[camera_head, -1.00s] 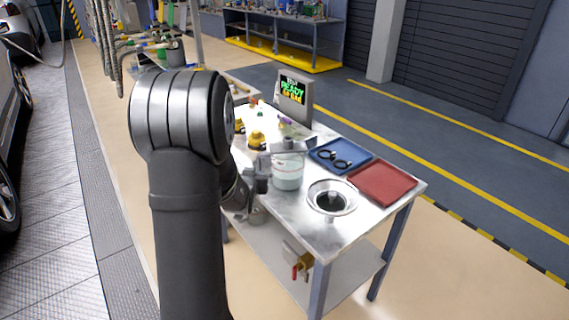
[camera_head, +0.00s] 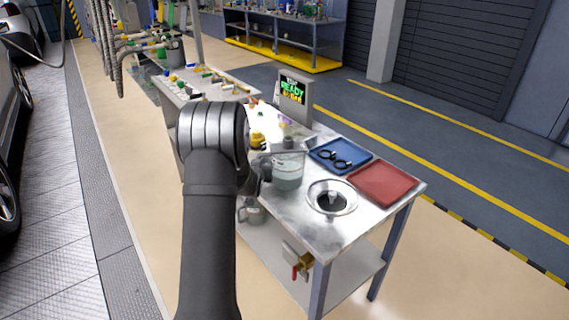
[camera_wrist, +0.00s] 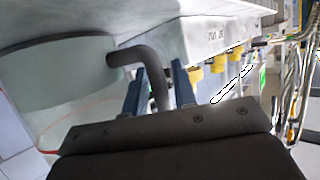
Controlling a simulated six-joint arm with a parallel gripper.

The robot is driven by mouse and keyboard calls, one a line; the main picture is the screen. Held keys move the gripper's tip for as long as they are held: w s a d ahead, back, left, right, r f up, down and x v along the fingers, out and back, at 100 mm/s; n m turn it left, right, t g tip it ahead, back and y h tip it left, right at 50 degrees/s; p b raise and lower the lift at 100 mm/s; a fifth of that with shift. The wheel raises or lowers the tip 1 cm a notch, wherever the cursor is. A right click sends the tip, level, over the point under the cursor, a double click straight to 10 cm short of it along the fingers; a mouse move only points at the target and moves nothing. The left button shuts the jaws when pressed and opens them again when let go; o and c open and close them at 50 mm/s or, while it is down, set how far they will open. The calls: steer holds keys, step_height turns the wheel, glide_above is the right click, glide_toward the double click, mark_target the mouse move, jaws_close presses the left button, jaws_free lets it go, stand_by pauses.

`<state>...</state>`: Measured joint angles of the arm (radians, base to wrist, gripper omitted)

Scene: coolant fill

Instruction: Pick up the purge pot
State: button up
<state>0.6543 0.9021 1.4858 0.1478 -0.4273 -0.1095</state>
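The purge pot (camera_head: 289,176) is a clear, pale-walled vessel with a grey top, upright on the metal bench. In the wrist view its translucent wall (camera_wrist: 65,75) fills the left side, with a dark curved handle (camera_wrist: 150,72) projecting from it. My gripper (camera_wrist: 160,85) has its two blue fingers on either side of the handle. The fingers look open, with narrow gaps beside the handle. In the head view my gripper (camera_head: 263,168) is at the pot's left side, partly hidden by my arm.
A metal funnel (camera_head: 346,187) sits right of the pot. Beyond are a blue tray (camera_head: 325,164) with black rings and a red tray (camera_head: 390,186). Yellow fittings (camera_head: 257,140) and a READY screen (camera_head: 294,92) stand behind. A metal jug (camera_head: 252,213) is on the lower shelf.

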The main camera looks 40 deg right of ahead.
steer(key=shift+w+d+f, duration=0.15)
steer(key=shift+w+d, duration=0.1)
steer(key=shift+w, duration=0.05)
jaws_close()
stand_by(0.3)
step_height(320, 180, up, 10)
stand_by(1.0)
